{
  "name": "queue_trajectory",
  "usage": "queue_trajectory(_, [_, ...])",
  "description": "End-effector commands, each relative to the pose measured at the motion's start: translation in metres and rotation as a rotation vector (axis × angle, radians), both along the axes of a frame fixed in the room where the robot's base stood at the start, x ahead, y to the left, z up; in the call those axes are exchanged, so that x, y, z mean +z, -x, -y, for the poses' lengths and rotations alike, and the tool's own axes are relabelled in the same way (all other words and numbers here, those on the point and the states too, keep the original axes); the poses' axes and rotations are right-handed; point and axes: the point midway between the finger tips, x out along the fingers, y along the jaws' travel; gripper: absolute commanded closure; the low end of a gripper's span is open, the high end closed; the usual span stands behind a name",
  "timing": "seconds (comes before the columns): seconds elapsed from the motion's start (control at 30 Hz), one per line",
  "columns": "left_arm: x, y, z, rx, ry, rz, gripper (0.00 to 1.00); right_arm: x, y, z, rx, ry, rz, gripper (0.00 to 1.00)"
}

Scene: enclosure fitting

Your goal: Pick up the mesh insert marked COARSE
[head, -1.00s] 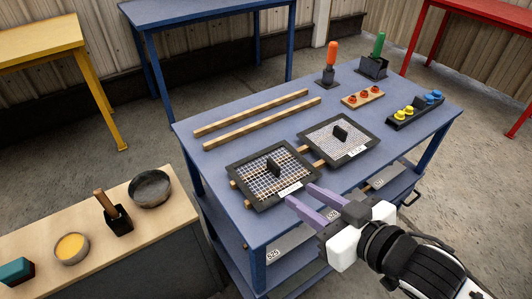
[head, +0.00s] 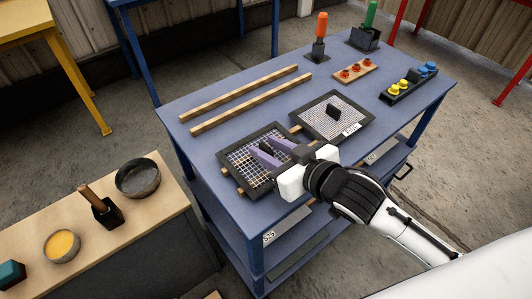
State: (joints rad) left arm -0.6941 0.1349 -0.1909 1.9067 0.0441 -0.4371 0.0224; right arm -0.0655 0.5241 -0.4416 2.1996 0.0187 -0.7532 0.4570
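Two black-framed mesh inserts rest on wooden strips on the blue table. The left insert (head: 237,163) has the wider grid, so it looks like the coarse one; its label is hidden behind my gripper. The right insert (head: 315,115) has a finer grid, an upright black handle and a white label too small to read. My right gripper (head: 263,148) is over the left insert, its purple fingers apart on either side of that insert's black handle. I cannot tell whether the fingers touch the handle. My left gripper is not in view.
Two bare wooden strips (head: 240,93) lie at the table's back left. An orange-handled tool (head: 321,28), a green-handled tool (head: 370,15), a block with red knobs (head: 355,71) and a black rack (head: 405,90) stand farther back. A side bench (head: 140,215) with bowls is at left.

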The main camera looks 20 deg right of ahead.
Motion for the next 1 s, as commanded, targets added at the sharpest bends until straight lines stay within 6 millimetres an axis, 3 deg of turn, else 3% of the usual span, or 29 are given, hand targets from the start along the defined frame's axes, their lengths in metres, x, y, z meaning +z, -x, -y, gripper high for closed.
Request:
queue_trajectory(0.33, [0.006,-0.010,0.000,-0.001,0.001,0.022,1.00,-0.004,-0.009,-0.004,0.001,0.000,0.001,0.69])
queue_trajectory(0.53, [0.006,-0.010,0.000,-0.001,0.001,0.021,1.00,-0.004,-0.009,-0.004,0.000,0.000,0.000,1.00])
queue_trajectory(0.87, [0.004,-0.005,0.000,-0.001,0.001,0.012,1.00,-0.001,-0.009,-0.004,0.000,0.000,0.003,1.00])
queue_trajectory(1.0, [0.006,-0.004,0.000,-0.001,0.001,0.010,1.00,0.016,-0.010,-0.004,0.000,-0.002,0.007,1.00])
